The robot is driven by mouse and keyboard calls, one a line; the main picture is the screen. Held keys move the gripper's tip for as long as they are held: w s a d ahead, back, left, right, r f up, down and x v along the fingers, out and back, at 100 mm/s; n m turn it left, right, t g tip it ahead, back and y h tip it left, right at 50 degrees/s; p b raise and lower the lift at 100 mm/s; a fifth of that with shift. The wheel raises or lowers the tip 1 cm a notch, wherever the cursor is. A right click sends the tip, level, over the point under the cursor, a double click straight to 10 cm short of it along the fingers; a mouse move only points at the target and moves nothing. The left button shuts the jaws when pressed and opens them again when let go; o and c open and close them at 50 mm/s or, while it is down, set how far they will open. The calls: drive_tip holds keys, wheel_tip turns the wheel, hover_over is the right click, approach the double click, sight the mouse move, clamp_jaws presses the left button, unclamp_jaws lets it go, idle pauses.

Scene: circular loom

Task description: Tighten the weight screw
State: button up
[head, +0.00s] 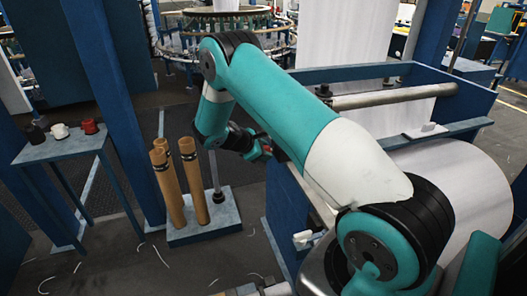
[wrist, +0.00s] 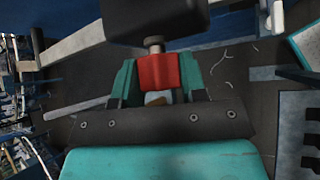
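In the wrist view, a red screw knob (wrist: 157,72) sits between the two teal fingers of my gripper (wrist: 158,80), which seem to touch it on both sides. A short metal shank (wrist: 154,44) joins the knob to a dark block (wrist: 155,18), which looks like the weight. A light bar (wrist: 75,47) runs to the left from near the block. In the head view, my gripper (head: 262,150) is at the blue loom frame, with a bit of red showing at its tip. My arm hides most of the weight there.
A blue frame (head: 285,215) holds a large white fabric roll (head: 455,190) at the right. Brown tubes (head: 167,187) and a pole stand on a grey base (head: 205,232). A small table (head: 62,148) at the left carries several small items. Threads lie on the floor.

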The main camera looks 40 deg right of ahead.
drive_tip(key=shift+f+b, duration=0.1)
drive_tip(key=shift+b, duration=0.3)
drive_tip(key=m+t+h+b, duration=0.1)
drive_tip(key=b, duration=0.1)
drive_tip(key=m+t+h+b, duration=0.1)
drive_tip(key=t+b, duration=0.1)
drive_tip(key=b, duration=0.1)
drive_tip(key=shift+s+a+f, duration=0.1)
drive_tip(key=shift+f, duration=0.2)
drive_tip(key=m+t+h+b, duration=0.1)
drive_tip(key=b, duration=0.2)
drive_tip(key=shift+r+m+h+b, duration=0.2)
drive_tip(key=shift+m+h+b, duration=0.1)
drive_tip(key=shift+h+b, duration=0.15)
drive_tip(key=shift+t, duration=0.3)
drive_tip(key=o, duration=0.9)
